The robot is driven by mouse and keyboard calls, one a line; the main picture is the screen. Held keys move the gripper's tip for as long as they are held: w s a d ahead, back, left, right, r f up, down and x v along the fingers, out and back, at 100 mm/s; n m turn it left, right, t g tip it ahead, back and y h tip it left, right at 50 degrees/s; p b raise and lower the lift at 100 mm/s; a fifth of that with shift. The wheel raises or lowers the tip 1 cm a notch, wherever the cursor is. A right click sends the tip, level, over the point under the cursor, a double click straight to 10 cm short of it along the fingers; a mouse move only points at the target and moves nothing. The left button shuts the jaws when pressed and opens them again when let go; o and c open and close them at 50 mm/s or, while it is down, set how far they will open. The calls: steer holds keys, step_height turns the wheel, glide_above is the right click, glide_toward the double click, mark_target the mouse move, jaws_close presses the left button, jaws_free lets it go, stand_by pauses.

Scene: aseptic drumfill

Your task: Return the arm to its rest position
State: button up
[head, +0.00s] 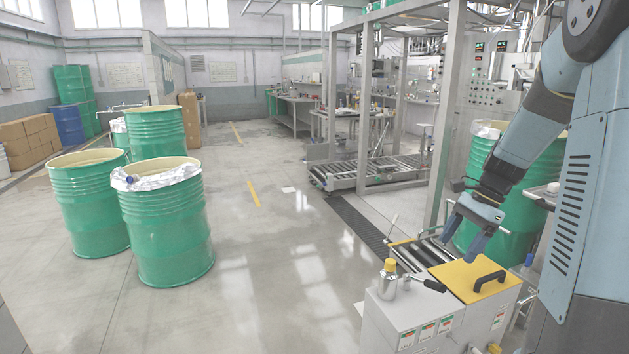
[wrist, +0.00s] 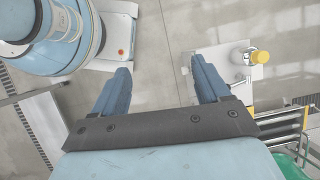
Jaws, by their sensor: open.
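My arm reaches in from the upper right in the head view, bent downward. My gripper (head: 467,233) hangs in the air above the grey cabinet (head: 394,319) and beside the roller conveyor. In the wrist view my gripper (wrist: 163,88) shows two blue fingers spread wide apart, with only bare floor between them. It holds nothing. The gripper points downward.
A bottle with a yellow cap (head: 388,279) stands on the cabinet, beside a yellow lid (head: 469,281) with a black handle. A green drum (head: 500,190) stands close behind my gripper. Several green drums (head: 163,225) stand at left.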

steer(key=s+a+r+n+t+h, duration=0.2)
steer(key=s+a+r+n, duration=0.3)
steer(key=s, duration=0.5)
steer(key=s+a+r+n+t+h, duration=0.2)
steer(key=s+a+r+n+t, duration=0.2)
steer(key=s+r+n, duration=0.3)
steer(key=shift+s+a+r+n+t+h, duration=0.3)
steer(key=shift+s+a+n, duration=0.35)
steer(key=shift+s+n, duration=0.7)
